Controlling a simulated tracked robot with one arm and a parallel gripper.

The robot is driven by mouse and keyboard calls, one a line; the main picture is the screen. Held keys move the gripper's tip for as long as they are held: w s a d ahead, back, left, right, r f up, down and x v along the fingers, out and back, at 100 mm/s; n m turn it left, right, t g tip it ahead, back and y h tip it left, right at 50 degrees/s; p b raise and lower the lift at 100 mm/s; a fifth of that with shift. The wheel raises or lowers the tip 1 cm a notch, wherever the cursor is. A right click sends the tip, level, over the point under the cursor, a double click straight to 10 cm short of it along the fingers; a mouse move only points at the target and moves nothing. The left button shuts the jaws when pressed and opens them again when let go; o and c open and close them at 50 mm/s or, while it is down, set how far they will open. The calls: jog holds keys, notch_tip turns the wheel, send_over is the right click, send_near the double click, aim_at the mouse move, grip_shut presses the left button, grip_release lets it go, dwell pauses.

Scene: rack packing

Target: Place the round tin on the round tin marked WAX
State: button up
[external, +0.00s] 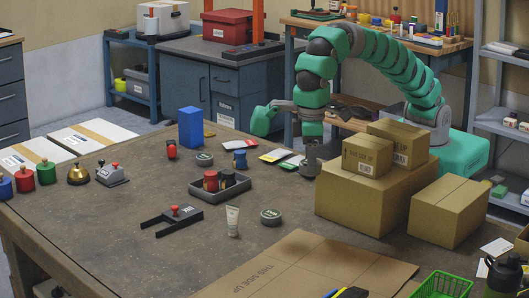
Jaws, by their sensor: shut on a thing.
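My gripper (309,168) points down at the table's far side, just left of the stacked cartons. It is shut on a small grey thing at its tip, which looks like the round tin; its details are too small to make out. One low round tin (270,216) with a pale label on its lid stands on the table, right of the white tube. Another low round tin (205,158) with a labelled lid stands farther back, near the blue block. The lettering on both lids is too small to read, so I cannot tell which says WAX.
Cartons (362,203) are stacked right of my gripper. A grey tray (219,189) holds red and dark items. A white tube (232,221), a black forked thing (172,222) and a blue block (190,127) stand or lie around. Flat cardboard (308,268) covers the front; the left-front table is clear.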

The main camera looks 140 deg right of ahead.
send_near(271, 213)
notch_tip(271, 213, down, 6)
jog(key=shift+f+b, duration=0.15)
jog(key=shift+b, duration=0.45)
dwell(0.7)
jog(key=o, duration=1)
notch_tip(271, 213, up, 12)
jog(key=shift+r+p, duration=0.1)
jog(key=shift+p, duration=0.35)
